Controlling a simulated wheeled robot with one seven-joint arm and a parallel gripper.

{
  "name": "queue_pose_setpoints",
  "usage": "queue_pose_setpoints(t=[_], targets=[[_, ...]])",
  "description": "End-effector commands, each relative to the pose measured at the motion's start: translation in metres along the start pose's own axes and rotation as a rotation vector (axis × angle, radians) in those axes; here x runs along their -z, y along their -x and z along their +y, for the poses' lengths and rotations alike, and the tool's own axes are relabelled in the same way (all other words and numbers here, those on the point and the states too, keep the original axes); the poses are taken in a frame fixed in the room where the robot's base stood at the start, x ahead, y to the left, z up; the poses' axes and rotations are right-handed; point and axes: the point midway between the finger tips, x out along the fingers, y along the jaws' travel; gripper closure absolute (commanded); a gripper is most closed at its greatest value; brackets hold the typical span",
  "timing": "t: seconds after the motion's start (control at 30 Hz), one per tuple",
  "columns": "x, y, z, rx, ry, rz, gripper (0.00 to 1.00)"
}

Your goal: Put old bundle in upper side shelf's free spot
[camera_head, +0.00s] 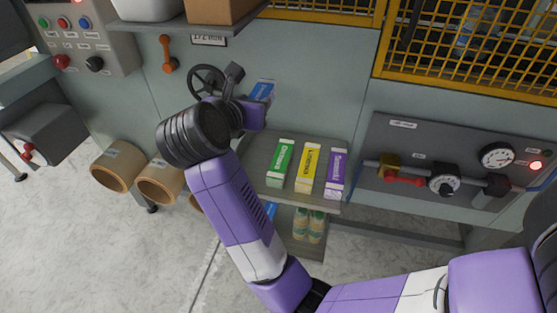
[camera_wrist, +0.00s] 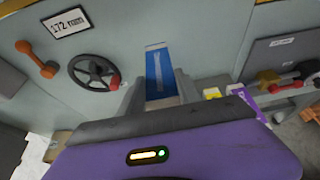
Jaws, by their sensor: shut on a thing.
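A blue bundle (camera_head: 262,90) with a pale stripe stands upright in my gripper (camera_head: 252,106), close to the machine's grey-green front. In the wrist view the blue bundle (camera_wrist: 160,72) is between the two fingers of my gripper (camera_wrist: 160,92), which is shut on it. The upper side shelf (camera_head: 258,187) lies below and to the right of my gripper in the head view. A green carton (camera_head: 280,164), a yellow carton (camera_head: 308,168) and a purple carton (camera_head: 336,174) stand on it in a row. Bare shelf shows left of the green carton; my arm hides part of that end.
A lower shelf (camera_head: 300,247) holds pale-green cylinders (camera_head: 308,224) and something blue, partly hidden. A handwheel (camera_head: 205,80) and an orange handle (camera_head: 168,54) are left of my gripper. A gauge panel (camera_head: 430,145) juts out at right. A ledge (camera_head: 190,26) with boxes is above.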

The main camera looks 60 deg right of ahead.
Motion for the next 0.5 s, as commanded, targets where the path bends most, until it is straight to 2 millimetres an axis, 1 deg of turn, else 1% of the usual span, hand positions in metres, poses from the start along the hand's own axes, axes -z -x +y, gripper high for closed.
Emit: queue_pose_setpoints(t=[0.03, 0.3, 0.5], targets=[[0.01, -0.004, -0.001, 0.0, 0.008, 0.001, 1.0], [0.071, -0.029, -0.001, -0.001, 0.009, 0.001, 1.0], [0.112, -0.046, 0.0, -0.002, 0.007, 0.001, 1.0]])
